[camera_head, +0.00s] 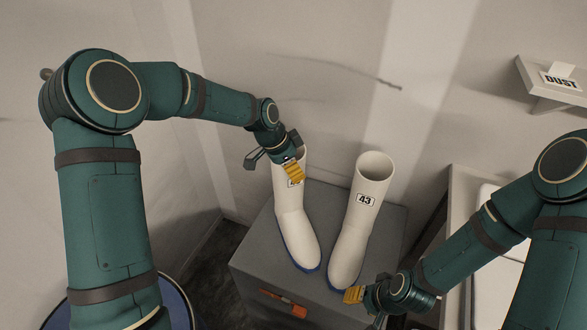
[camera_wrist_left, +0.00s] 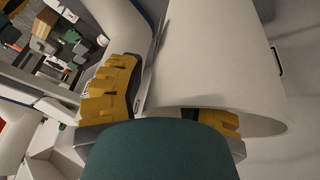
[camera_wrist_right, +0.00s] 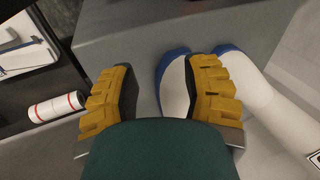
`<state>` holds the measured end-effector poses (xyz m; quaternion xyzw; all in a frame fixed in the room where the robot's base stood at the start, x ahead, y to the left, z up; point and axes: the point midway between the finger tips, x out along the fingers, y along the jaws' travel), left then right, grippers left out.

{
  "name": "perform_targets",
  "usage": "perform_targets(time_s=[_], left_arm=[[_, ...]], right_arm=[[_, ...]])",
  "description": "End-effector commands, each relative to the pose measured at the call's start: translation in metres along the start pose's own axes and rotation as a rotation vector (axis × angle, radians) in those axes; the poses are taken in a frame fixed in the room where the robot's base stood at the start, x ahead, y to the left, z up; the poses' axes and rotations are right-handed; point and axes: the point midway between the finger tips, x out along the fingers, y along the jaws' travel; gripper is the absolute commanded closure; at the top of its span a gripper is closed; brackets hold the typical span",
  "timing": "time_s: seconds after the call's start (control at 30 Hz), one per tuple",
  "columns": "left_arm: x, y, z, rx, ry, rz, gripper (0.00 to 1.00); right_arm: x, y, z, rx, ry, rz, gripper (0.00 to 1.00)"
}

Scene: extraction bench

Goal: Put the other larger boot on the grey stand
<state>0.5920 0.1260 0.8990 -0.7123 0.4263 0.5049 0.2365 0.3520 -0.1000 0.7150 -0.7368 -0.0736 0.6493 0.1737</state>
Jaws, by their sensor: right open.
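Two white boots with blue soles are upright on the grey stand (camera_head: 262,262), side by side. The right boot (camera_head: 352,225) carries a label reading 43. The left boot (camera_head: 293,225) has a label mostly covered by my left gripper (camera_head: 287,163). That gripper is shut on the left boot's shaft near the rim; in the left wrist view the shaft (camera_wrist_left: 215,60) passes between the yellow fingers, one partly hidden. My right gripper (camera_head: 360,296) is open beside the right boot's toe. In the right wrist view, a toe (camera_wrist_right: 174,85) lies near the right-hand finger; whether they touch is unclear.
An orange object (camera_head: 283,303) shows at the stand's front. A shelf with a DUST label (camera_head: 561,80) hangs on the right wall. A light bench (camera_head: 462,200) stands at right. A white roll with red bands (camera_wrist_right: 56,106) shows in the right wrist view.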

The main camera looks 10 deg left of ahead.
Motion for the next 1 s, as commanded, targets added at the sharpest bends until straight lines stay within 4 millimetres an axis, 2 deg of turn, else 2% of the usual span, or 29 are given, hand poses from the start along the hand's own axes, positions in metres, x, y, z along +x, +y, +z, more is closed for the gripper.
perform_targets(time_s=[0.17,0.27,0.7,0.83,1.0], left_arm=[[-0.003,0.0,0.0,0.0,0.0,-0.001,0.66],[-0.013,0.0,-0.001,0.0,0.001,-0.001,0.66],[-0.096,0.0,-0.001,0.0,0.001,-0.001,0.66],[-0.112,0.0,-0.001,0.0,0.001,-0.001,0.66],[-0.12,0.0,0.0,0.0,0.0,0.0,0.66]], right_arm=[[-0.001,0.0,0.0,0.0,0.0,0.0,0.53],[-0.003,-0.001,0.0,0.0,-0.001,0.0,0.53],[-0.019,-0.007,0.002,0.001,-0.009,-0.001,0.53],[-0.021,-0.008,0.002,0.002,-0.011,-0.001,0.53],[-0.022,-0.008,0.002,0.002,-0.012,-0.001,0.53]])
